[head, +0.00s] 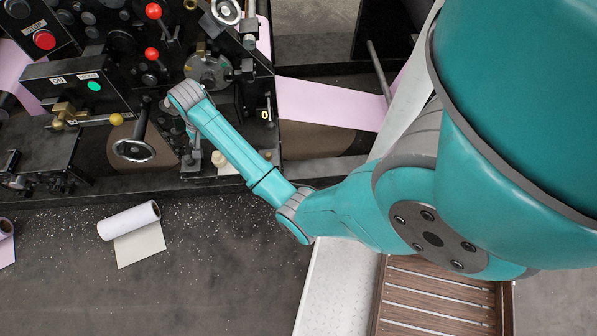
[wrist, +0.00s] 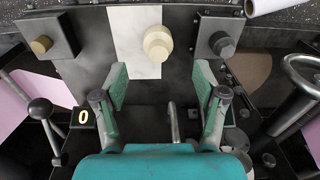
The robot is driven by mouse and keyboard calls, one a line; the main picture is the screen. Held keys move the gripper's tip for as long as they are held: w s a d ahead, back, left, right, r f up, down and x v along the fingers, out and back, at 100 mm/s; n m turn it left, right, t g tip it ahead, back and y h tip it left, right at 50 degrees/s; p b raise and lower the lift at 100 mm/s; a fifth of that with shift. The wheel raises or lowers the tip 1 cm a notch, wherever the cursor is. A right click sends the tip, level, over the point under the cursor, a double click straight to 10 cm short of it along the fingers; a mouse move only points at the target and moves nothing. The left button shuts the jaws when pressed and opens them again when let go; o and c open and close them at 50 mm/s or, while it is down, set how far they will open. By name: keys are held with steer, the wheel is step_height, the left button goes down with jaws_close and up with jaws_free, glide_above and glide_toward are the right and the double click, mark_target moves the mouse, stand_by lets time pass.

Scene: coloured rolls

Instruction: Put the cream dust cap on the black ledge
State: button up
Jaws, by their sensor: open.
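The cream dust cap (wrist: 157,43) is a small round stepped piece. In the wrist view it sits beyond my fingertips, in front of a pale strip on the dark machine front; it also shows in the head view (head: 218,158), near the machine's lower front edge. My gripper (wrist: 160,76) is open and empty, with its green-padded fingers apart and the cap ahead of the gap between them. They do not touch the cap. The black ledge cannot be told for certain from the other dark machine surfaces. In the head view my wrist hides part of the area.
A handwheel (head: 134,150) and a yellow-tipped lever (head: 116,119) are to the left. Pink web (head: 325,103) runs at the right. A white roll (head: 128,220) lies on the speckled floor.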

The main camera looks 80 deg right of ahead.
steer(key=s+a+f+n+t, duration=0.2)
steer(key=s+a+f, duration=0.2)
steer(key=a+f, duration=0.25)
steer(key=s+a+f+n+t+h, duration=0.25)
steer(key=s+a+n+t, duration=0.25)
steer(key=s+a, duration=0.7)
steer(key=s+a+r+n+t+y, duration=0.1)
steer(key=s+a+r+n+t, duration=0.2)
steer(key=s+r, duration=0.7)
steer(key=s+a+r+n+t+y, duration=0.1)
steer(key=s+a+r+n+t, duration=0.2)
steer(key=s+r, duration=0.7)
step_height(320, 180, up, 4)
steer(key=shift+s+a+r+t+y, duration=0.1)
steer(key=shift+s+a+t+y, duration=0.3)
steer(key=shift+t, duration=0.2)
